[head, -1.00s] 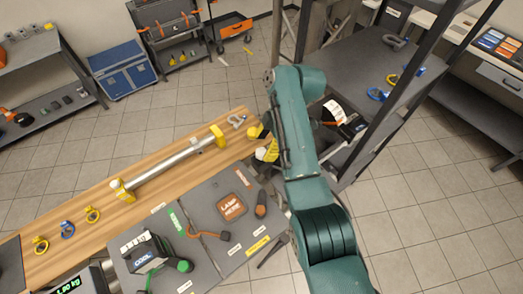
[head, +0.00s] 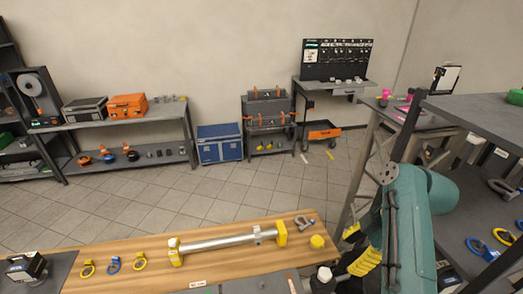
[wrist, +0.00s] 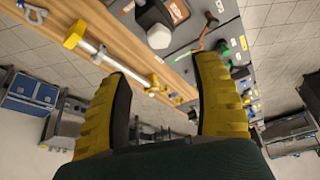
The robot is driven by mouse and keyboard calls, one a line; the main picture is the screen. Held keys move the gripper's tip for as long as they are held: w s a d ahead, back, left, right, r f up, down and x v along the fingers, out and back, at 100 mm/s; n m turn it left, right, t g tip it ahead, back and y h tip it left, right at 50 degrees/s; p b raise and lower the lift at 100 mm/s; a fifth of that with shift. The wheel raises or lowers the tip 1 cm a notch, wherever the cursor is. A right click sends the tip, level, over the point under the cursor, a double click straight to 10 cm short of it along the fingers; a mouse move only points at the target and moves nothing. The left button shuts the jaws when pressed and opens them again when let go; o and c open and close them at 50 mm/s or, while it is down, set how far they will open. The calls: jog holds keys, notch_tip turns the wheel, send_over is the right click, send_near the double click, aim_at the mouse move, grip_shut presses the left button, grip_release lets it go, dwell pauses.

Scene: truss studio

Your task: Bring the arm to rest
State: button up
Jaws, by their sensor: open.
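My arm comes in at the lower right of the head view, its teal link raised beside the grey shelving. My gripper (head: 358,248) has yellow fingers and hangs by the right end of the wooden bench (head: 110,252). In the wrist view my gripper (wrist: 165,72) shows two yellow, dark-padded fingers spread wide with nothing between them. The bench, seen tilted, lies beyond the fingertips there.
On the bench are a silver tube with yellow end blocks (head: 216,242), a shackle (head: 304,222), a yellow cylinder (head: 317,242) and several ringed clamps. A white-capped object (head: 324,274) is near the gripper. Grey shelving (head: 475,112) stands close right.

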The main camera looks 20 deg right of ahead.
jog(key=w+a+f+n+p, duration=0.2)
jog(key=w+a, duration=0.1)
jog(key=a, duration=0.5)
jog(key=w+a+f+n+p, duration=0.1)
jog(key=w+a+p, duration=0.25)
jog(key=a, duration=0.45)
jog(key=w+a+r+m+t+h+p, duration=0.2)
jog(key=w+a+r+t, duration=0.3)
jog(key=a+r, duration=0.4)
jog(key=s+r+m+t+h, duration=0.1)
jog(key=s+r+m+t, duration=0.3)
jog(key=r, duration=0.6)
jog(key=s+a+r+m+t+h, duration=0.1)
jog(key=s+r+m+t, duration=0.3)
jog(key=r, duration=0.7)
jog(key=s+r+m+t+p, duration=0.1)
jog(key=s+r+m+t, duration=0.4)
jog(key=r, duration=0.5)
jog(key=shift+s+a+r+t+h, duration=0.35)
jog(key=shift+s+a+t+h, duration=0.1)
jog(key=shift+t, duration=0.45)
